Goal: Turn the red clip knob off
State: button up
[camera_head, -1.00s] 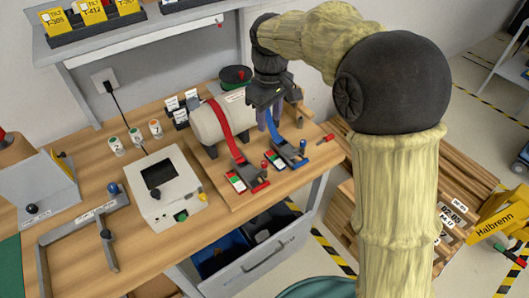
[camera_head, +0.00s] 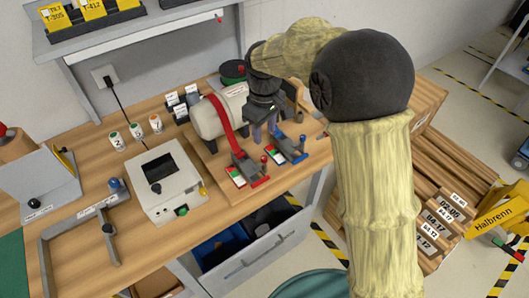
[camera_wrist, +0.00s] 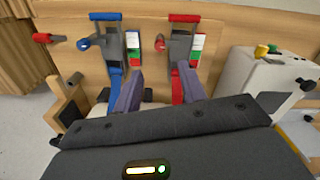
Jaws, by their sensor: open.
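The red clip (camera_head: 247,167) sits on a wooden board, on the red strap (camera_head: 220,118) around a pale cylinder. Its red knob (camera_head: 264,160) stands on its right side; in the wrist view the knob (camera_wrist: 158,42) shows left of the clip. A card (camera_head: 236,177) with green and red fields lies beside the clip. The blue clip (camera_head: 288,149), with its blue knob (camera_head: 303,140), is to its right. My gripper (camera_wrist: 160,73) is open and empty, its fingers pointing towards the clips. One finger overlaps the blue strap in the wrist view, the other the red strap; I cannot tell contact.
The pale cylinder (camera_head: 206,122) and a wooden bracket (camera_head: 296,93) stand close to my gripper. A shelf (camera_head: 150,38) hangs above. An open drawer (camera_head: 262,252) is below the bench.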

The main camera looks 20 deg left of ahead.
aim_at(264, 157)
notch_tip(264, 157, down, 10)
jog(key=shift+f+p, duration=0.1)
jog(key=shift+p, duration=0.35)
grip_shut()
